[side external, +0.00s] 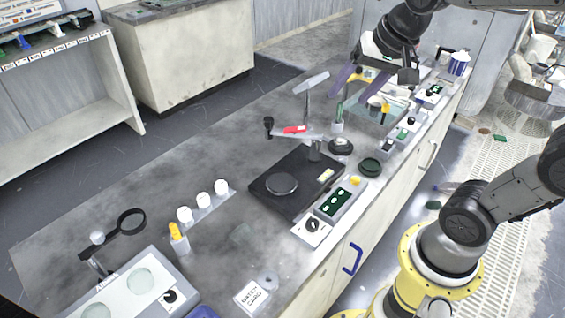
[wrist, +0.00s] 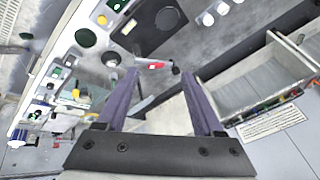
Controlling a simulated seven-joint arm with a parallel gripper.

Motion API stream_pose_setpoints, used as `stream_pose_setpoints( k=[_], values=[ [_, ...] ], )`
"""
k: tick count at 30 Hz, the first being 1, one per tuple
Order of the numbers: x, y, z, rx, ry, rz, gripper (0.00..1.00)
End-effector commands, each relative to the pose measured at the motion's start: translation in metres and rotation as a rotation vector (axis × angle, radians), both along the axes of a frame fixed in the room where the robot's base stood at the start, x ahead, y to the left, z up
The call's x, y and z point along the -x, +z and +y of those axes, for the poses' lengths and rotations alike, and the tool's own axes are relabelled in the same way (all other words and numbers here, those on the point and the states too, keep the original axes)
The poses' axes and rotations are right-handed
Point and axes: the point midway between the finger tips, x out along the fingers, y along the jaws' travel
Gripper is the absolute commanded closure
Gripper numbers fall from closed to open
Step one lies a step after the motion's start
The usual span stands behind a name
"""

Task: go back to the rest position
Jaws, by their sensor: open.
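My gripper (side external: 352,98) is at the upper right of the side view, raised above the far part of the bench. Its two purple fingers are spread apart. In the wrist view the fingers (wrist: 158,76) stand wide apart with nothing held between them. The bench (side external: 110,215) lies below, and its grey top shows between the fingers. The black polishing unit with its round platen (side external: 282,184) sits mid-bench, apart from my gripper.
A red object (side external: 295,129) lies beside the polishing unit's arm. A clear tray (side external: 372,114) and small control boxes stand near the gripper. White jars (side external: 203,199), a magnifier (side external: 131,221) and a two-disc plate (side external: 140,283) are at the near left.

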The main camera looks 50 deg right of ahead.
Motion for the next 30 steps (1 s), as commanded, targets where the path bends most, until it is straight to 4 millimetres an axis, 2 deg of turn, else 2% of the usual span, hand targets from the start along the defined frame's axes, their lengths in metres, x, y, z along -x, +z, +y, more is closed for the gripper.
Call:
stream_pose_setpoints(
  k=[1,6,9,12,15,19,30],
  values=[
    [0.019,0.004,0.011,0.028,0.078,-0.027,0.31],
    [0.070,-0.001,0.031,0.128,0.318,-0.068,0.31],
    [0.096,-0.013,0.036,0.193,0.457,-0.071,0.31],
    [0.112,-0.029,0.037,0.246,0.571,-0.041,0.31],
    [0.118,-0.040,0.036,0.280,0.655,-0.004,0.31],
    [0.119,-0.040,0.036,0.312,0.719,0.003,0.31],
    [0.118,-0.039,0.036,0.320,0.731,0.003,0.31]
  ],
)
